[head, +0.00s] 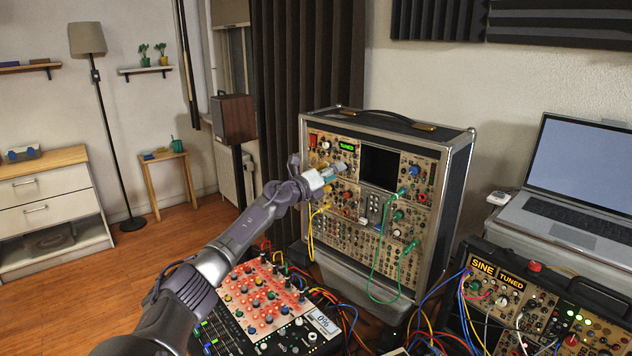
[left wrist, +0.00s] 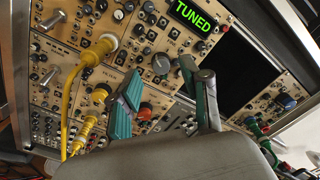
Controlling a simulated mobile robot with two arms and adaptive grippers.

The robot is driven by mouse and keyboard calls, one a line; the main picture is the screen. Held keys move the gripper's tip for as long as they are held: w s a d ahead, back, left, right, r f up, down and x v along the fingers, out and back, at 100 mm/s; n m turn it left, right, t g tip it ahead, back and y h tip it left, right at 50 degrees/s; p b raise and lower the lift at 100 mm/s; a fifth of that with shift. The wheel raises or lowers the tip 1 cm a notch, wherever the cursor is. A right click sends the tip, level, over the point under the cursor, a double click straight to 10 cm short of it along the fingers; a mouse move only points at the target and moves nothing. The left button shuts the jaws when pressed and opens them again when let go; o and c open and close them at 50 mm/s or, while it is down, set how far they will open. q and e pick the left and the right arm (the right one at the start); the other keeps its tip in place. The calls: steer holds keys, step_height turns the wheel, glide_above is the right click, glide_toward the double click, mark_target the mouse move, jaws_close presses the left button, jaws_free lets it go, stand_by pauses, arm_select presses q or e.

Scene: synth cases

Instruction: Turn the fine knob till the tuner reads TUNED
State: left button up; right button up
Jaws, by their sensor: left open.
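The tuner display (head: 346,144) on the upper panel of the large synth case reads TUNED in green. The display (left wrist: 193,15) is also readable in the left wrist view. My left gripper (head: 336,170) is in front of the panel, below the display. In the left wrist view my left gripper (left wrist: 170,82) is open, its two teal-padded fingers apart with nothing held between them. My right gripper is not in view.
Yellow cables (left wrist: 70,100) are plugged in left of the fingers, and green cables (head: 374,250) hang at the right. A dark screen (head: 380,166) sits beside the display. A mixer (head: 268,300) stands below. Another synth case (head: 540,310) and a laptop (head: 580,190) are at right.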

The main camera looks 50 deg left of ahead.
arm_select(q)
steer(key=s, duration=1)
steer(key=shift+d, duration=0.2)
steer(key=shift+f, duration=0.15)
